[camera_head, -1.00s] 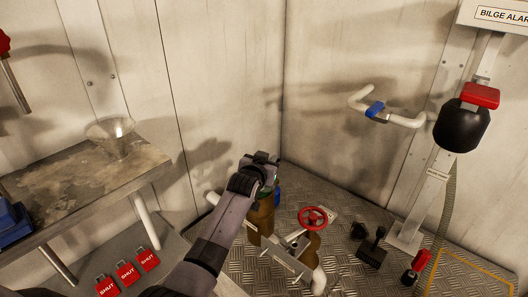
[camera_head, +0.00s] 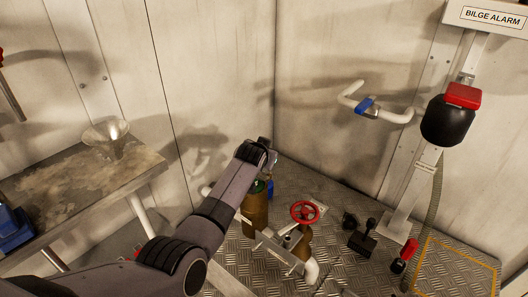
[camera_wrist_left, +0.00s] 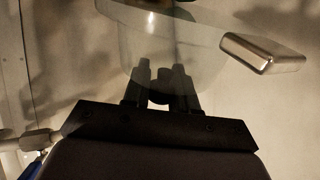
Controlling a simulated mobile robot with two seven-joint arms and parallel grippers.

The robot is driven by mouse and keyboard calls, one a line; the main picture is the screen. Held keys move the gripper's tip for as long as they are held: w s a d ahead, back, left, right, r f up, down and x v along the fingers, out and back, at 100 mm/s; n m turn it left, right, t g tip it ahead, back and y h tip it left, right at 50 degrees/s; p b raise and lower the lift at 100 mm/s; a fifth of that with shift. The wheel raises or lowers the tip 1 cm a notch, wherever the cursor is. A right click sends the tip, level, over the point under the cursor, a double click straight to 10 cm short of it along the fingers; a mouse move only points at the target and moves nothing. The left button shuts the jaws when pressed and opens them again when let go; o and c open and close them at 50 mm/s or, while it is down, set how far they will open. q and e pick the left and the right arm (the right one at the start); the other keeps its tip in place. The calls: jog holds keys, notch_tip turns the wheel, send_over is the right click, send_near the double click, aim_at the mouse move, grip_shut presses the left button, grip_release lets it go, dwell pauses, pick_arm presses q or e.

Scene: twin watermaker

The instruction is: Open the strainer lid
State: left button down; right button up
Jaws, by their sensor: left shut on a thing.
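The strainer (camera_head: 256,212) is a brown, upright cylinder on the floor pipework, partly behind my left arm. Its rim shows a bit of green. My left gripper (camera_head: 268,152) is above and behind the strainer top, its fingertips mostly hidden by the wrist. In the left wrist view, its fingers (camera_wrist_left: 161,88) are shut at the clear round strainer lid (camera_wrist_left: 185,55). A shiny metal block (camera_wrist_left: 262,52) juts from the right of the lid. The lid is hard to make out in the head view. My right gripper is not in view.
A red handwheel valve (camera_head: 304,211) stands right of the strainer. A dark pedal-like device (camera_head: 362,240) and a red-topped handle (camera_head: 405,253) are farther right. A bench (camera_head: 75,190) with a funnel (camera_head: 107,136) is left. Walls close the corner behind.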

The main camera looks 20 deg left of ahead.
pick_arm(q)
jog(key=shift+r, duration=0.1)
jog(key=c, duration=1)
grip_release()
jog(key=shift+o, duration=0.2)
jog(key=shift+s, duration=0.1)
jog(key=shift+s+r+p, duration=0.4)
jog(key=shift+s+p, duration=0.1)
jog(key=shift+p, duration=0.1)
jog(key=p+v, duration=0.2)
jog(key=v, duration=0.1)
jog(key=shift+s+d+r, duration=0.1)
jog(key=shift+s+r, duration=0.1)
jog(key=shift+s, duration=0.05)
jog(key=shift+v, duration=0.95)
jog(key=shift+s, duration=0.1)
jog(key=shift+f, duration=0.1)
